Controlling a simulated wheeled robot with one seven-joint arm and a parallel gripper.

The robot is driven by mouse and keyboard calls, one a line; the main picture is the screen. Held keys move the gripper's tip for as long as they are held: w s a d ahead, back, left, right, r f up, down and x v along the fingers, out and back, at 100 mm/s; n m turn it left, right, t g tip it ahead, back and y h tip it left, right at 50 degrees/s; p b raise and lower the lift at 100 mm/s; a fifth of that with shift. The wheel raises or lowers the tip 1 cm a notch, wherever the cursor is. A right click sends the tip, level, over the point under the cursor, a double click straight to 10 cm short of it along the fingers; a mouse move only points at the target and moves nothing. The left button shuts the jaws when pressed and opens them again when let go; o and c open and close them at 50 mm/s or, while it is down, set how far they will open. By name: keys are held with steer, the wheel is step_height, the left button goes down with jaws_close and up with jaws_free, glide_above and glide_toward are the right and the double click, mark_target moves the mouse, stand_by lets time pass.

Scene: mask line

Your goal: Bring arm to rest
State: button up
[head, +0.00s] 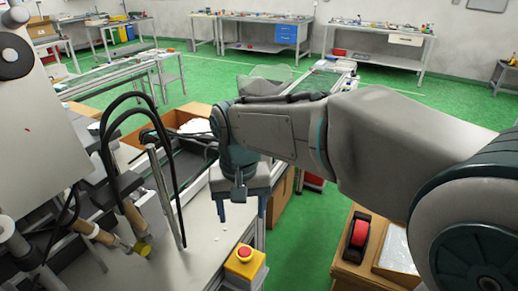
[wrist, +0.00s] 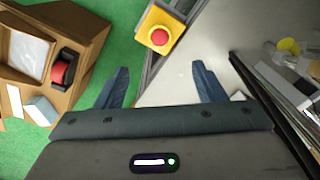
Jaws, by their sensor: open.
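My arm reaches in from the right of the head view and ends in my gripper (head: 240,208), which points down over the right edge of the pale machine table (head: 205,240). Its two blue fingers are apart, with nothing between them. In the wrist view my gripper (wrist: 160,84) also shows open and empty, with the table edge below it.
A yellow box with a red stop button (head: 244,262) is fixed at the table's edge, close to my gripper. A wooden stand (head: 345,268) with a red tape roll (head: 359,233) is at right. The machine (head: 40,130) with black hoses rises at left. Green floor lies between.

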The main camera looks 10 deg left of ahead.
steer(key=s+d+f+m+t, duration=0.1)
steer(key=s+d+f, duration=0.1)
steer(key=d, duration=0.9)
steer(key=s+d+f+m+t, duration=0.1)
steer(key=s+d, duration=0.4)
steer(key=d, duration=0.7)
steer(key=shift+s+f+m+t, duration=0.15)
steer(key=shift+f+m+t, duration=0.25)
steer(key=shift+m, duration=0.1)
steer(key=shift+a, duration=0.1)
